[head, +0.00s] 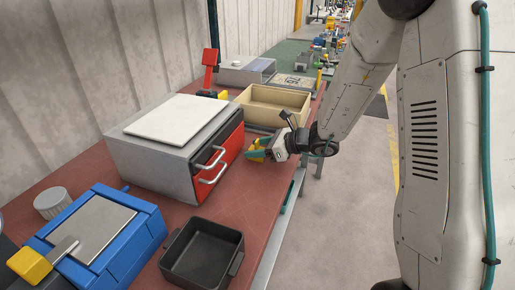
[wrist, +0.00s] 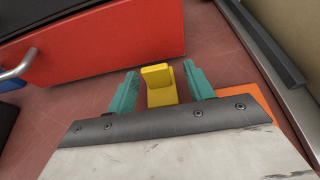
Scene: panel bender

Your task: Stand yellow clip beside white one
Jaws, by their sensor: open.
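A yellow clip (wrist: 159,85) stands on the red-brown bench top, in front of a red drawer front (wrist: 110,40). It shows an L-like shape with a lighter upper block. In the head view the yellow clip (head: 256,144) is partly hidden by my gripper. My gripper (wrist: 161,74) is open, with one teal finger on each side of the clip; small gaps show between clip and fingers. In the head view my gripper (head: 262,149) is low over the bench near its right edge. I cannot make out a white clip in either view.
The grey cabinet (head: 154,155) with red drawers and silver handles stands left of my gripper. A beige tray (head: 307,106) lies behind, a black bin (head: 205,222) in front, a blue fixture (head: 135,240) at front left. An orange patch (wrist: 264,101) lies right of my gripper.

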